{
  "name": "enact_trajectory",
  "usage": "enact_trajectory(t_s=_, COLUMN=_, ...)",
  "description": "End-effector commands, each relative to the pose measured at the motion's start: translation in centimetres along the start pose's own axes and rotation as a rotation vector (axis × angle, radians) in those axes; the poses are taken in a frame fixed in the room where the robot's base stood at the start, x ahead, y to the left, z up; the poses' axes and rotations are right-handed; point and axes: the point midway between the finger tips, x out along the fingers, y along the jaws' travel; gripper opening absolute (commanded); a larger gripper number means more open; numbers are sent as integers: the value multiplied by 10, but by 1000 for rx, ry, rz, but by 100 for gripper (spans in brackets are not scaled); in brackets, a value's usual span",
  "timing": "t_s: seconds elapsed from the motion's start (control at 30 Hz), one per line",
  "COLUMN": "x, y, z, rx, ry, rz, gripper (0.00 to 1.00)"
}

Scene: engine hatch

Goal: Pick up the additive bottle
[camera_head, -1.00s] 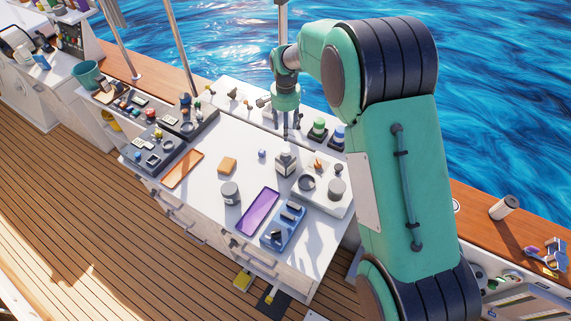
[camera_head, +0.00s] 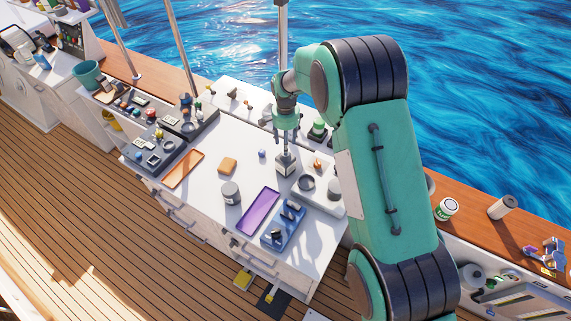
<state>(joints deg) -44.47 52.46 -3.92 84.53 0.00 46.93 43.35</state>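A small square bottle with a pale body and a dark label band (camera_head: 286,166), apparently the additive bottle, stands upright on the white worktop (camera_head: 205,215). My gripper (camera_head: 285,151) points straight down at its top. The fingertips are at the bottle's cap or just above it and hide the cap. The fingers are too small here to show a gap between them or whether they touch the bottle.
Right of the bottle is a pale tray (camera_head: 325,203) with round parts. Nearby are a grey jar (camera_head: 230,192), a purple tray (camera_head: 258,211), a blue holder (camera_head: 284,226), a tan block (camera_head: 228,165) and an orange tray (camera_head: 183,169).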

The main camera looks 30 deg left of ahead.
Motion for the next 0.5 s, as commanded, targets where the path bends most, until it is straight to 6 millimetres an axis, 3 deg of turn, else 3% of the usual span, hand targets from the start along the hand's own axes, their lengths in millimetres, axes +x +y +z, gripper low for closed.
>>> enact_trajectory(t_s=0.27, x=3, y=0, z=0, rx=0, ry=0, rz=0, gripper=49)
enact_trajectory(t_s=0.5, x=20, y=1, z=0, rx=0, ry=-2, rz=2, gripper=49)
